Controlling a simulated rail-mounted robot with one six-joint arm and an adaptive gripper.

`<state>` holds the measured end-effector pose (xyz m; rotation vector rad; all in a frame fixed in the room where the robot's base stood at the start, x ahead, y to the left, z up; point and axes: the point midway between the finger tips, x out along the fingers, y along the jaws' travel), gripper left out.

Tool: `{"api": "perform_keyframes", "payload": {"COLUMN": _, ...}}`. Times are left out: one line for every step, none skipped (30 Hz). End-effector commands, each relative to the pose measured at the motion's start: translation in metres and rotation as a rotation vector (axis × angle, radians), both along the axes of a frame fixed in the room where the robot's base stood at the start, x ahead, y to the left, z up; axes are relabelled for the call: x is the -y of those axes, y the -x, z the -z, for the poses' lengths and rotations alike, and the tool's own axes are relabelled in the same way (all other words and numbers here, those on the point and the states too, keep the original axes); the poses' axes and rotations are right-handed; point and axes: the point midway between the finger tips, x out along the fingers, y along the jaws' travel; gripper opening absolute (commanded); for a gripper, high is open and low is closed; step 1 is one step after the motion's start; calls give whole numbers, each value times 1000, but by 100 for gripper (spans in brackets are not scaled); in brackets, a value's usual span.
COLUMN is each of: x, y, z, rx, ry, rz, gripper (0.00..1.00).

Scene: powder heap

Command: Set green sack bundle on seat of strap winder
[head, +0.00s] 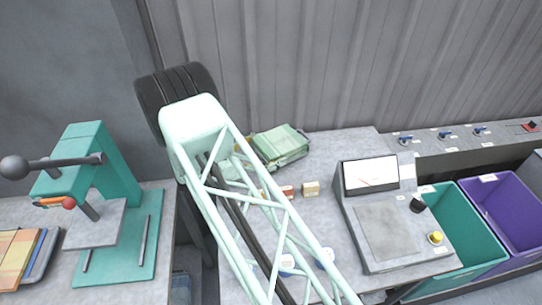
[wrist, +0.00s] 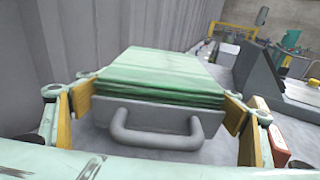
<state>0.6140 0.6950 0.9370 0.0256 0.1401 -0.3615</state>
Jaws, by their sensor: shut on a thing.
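The green sack bundle (head: 280,143) is at the back of the grey bench near the wall, partly hidden by my arm in the head view. In the wrist view the bundle (wrist: 160,75) is a flat green stack with a grey front and handle (wrist: 155,138). My gripper (wrist: 160,103) is shut on it, its yellow-padded fingers at the left and right sides. I cannot tell whether it touches the bench. A teal machine with a ball-ended lever (head: 75,160), apparently the strap winder, stands at the far left; its grey plate (head: 95,225) is bare.
A grey scale with a display (head: 388,225) stands right of my arm. Small tan and red blocks (head: 311,189) lie on the bench. Teal (head: 455,225) and purple (head: 500,205) bins are at the right. Coloured folders (head: 20,255) lie at the left edge. A gap separates the benches.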

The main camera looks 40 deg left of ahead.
Motion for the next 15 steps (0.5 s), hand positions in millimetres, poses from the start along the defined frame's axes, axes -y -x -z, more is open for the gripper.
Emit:
{"api": "perform_keyframes", "payload": {"x": 0, "y": 0, "z": -1, "rx": 1, "ry": 0, "rz": 0, "gripper": 68}}
{"api": "perform_keyframes", "payload": {"x": 0, "y": 0, "z": -1, "rx": 1, "ry": 0, "rz": 0, "gripper": 68}}
{"api": "perform_keyframes", "payload": {"x": 0, "y": 0, "z": -1, "rx": 1, "ry": 0, "rz": 0, "gripper": 68}}
{"api": "perform_keyframes", "payload": {"x": 0, "y": 0, "z": 0, "rx": 1, "ry": 0, "rz": 0, "gripper": 68}}
{"api": "perform_keyframes", "payload": {"x": 0, "y": 0, "z": 0, "rx": 1, "ry": 0, "rz": 0, "gripper": 68}}
{"api": "perform_keyframes", "payload": {"x": 0, "y": 0, "z": 1, "rx": 1, "ry": 0, "rz": 0, "gripper": 68}}
{"api": "perform_keyframes", "payload": {"x": 0, "y": 0, "z": 3, "rx": 1, "ry": 0, "rz": 0, "gripper": 68}}
{"api": "perform_keyframes", "payload": {"x": 0, "y": 0, "z": 4, "rx": 1, "ry": 0, "rz": 0, "gripper": 68}}
{"api": "perform_keyframes", "payload": {"x": 0, "y": 0, "z": 7, "rx": 1, "ry": 1, "rz": 0, "gripper": 68}}
{"api": "perform_keyframes", "payload": {"x": 0, "y": 0, "z": 9, "rx": 1, "ry": 1, "rz": 0, "gripper": 68}}
{"api": "perform_keyframes", "payload": {"x": 0, "y": 0, "z": 11, "rx": 1, "ry": 1, "rz": 0, "gripper": 68}}
{"api": "perform_keyframes", "payload": {"x": 0, "y": 0, "z": 15, "rx": 0, "ry": 2, "rz": 0, "gripper": 68}}
{"api": "perform_keyframes", "payload": {"x": 0, "y": 0, "z": 18, "rx": 0, "ry": 2, "rz": 0, "gripper": 68}}
{"api": "perform_keyframes", "payload": {"x": 0, "y": 0, "z": 21, "rx": 0, "ry": 2, "rz": 0, "gripper": 68}}
{"api": "perform_keyframes", "payload": {"x": 0, "y": 0, "z": 24, "rx": 0, "ry": 2, "rz": 0, "gripper": 68}}
